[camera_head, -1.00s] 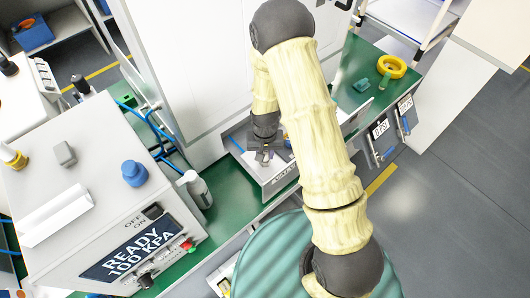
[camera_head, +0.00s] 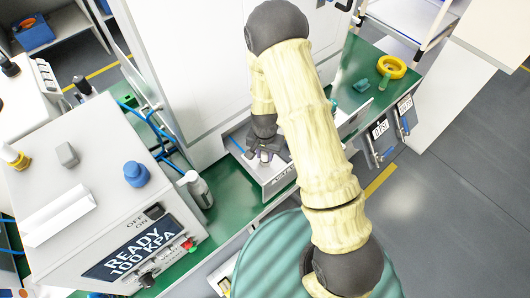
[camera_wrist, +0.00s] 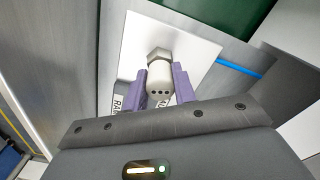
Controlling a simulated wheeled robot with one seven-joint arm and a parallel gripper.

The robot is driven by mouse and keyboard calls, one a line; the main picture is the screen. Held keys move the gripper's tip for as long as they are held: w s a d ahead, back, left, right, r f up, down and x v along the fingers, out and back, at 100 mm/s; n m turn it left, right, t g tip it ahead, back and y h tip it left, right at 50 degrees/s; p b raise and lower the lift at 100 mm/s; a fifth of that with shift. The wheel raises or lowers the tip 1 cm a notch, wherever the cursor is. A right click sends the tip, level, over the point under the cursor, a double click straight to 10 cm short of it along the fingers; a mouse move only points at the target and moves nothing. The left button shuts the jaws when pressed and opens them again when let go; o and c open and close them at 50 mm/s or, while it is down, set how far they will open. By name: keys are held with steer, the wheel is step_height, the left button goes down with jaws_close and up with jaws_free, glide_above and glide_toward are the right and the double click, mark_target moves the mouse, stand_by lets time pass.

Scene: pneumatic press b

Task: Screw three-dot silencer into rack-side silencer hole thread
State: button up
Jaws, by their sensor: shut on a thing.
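The hex end points away from my palm, over a white plate (camera_wrist: 190,45). Whether the silencer touches the plate, or stands in a hole there, I cannot tell. Labels beginning "RA" show on the plate, partly hidden by the fingers. In the head view my gripper (camera_head: 266,156) is low over a grey tray-like unit (camera_head: 283,182) on the green bench.
Blue hoses (camera_head: 158,130) run behind. A tall white cabinet (camera_head: 190,70) rises behind the gripper. A yellow ring (camera_head: 392,67) lies at the bench's right end.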

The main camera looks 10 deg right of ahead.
steer(key=shift+m, duration=0.9)
steer(key=shift+m+p, duration=0.4)
steer(key=shift+m, duration=0.4)
steer(key=o, duration=0.5)
steer(key=shift+o, duration=0.2)
steer(key=shift+n, duration=0.9)
